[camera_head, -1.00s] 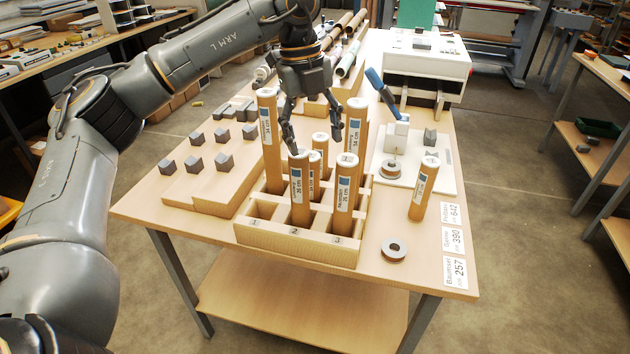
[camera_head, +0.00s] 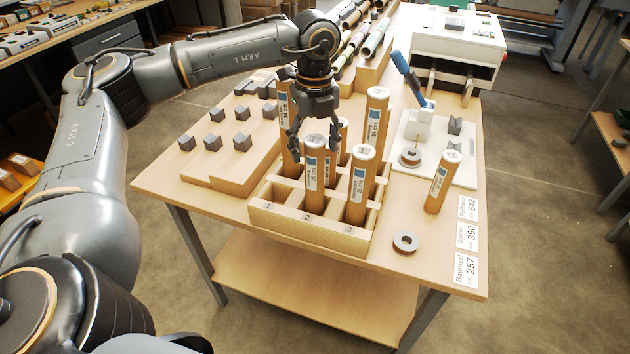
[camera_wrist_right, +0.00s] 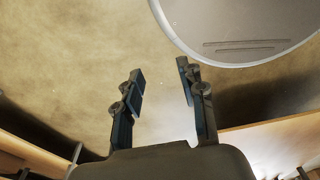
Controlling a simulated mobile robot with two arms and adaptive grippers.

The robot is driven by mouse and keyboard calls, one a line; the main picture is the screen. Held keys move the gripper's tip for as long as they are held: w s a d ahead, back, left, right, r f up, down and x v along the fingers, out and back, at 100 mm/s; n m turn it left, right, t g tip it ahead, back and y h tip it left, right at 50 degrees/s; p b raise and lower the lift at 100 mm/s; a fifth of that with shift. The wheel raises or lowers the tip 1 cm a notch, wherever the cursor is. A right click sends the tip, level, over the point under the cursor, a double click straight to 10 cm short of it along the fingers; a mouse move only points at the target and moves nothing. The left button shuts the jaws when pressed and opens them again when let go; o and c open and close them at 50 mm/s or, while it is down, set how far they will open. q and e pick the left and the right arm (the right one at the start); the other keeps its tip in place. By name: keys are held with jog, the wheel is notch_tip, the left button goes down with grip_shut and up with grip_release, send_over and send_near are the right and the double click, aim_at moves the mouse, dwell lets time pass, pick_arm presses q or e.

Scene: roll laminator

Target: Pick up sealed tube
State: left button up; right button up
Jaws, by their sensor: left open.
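Several brown cardboard tubes with white tops and labels stand in a wooden rack (camera_head: 310,230) with numbered slots. The front ones are the tube in column 2 (camera_head: 314,190) and the tube in column 3 (camera_head: 358,190); taller ones stand behind, including a back right tube (camera_head: 374,125). Another tube (camera_head: 440,182) stands, slightly tilted in the picture, on the table right of the rack. I cannot tell which is the sealed one. My left gripper (camera_head: 314,146) points down, open, its fingers around the top of the column 2 tube in the picture; contact is unclear. My right gripper (camera_wrist_right: 162,95) is open and empty.
A board with grey blocks (camera_head: 215,170) lies left of the rack. A white device with a blue lever (camera_head: 408,75) and a white machine (camera_head: 455,45) stand right and behind. A grey ring (camera_head: 405,242) and number cards (camera_head: 467,238) lie at the front right.

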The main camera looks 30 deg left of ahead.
aim_at(315, 186)
pick_arm(q)
notch_tip(315, 186, down, 2)
jog(key=shift+f+p, duration=0.15)
jog(key=shift+p, duration=0.2)
jog(key=shift+a+f, duration=0.1)
jog(key=shift+f, duration=0.45)
jog(key=shift+r, duration=0.1)
jog(key=c, duration=0.8)
grip_shut()
pick_arm(e)
jog(key=shift+s+d+r, duration=0.15)
jog(key=shift+s+r, duration=0.6)
jog(key=shift+s, duration=0.05)
pick_arm(q)
jog(key=shift+r, duration=0.1)
pick_arm(e)
jog(key=shift+f, duration=0.1)
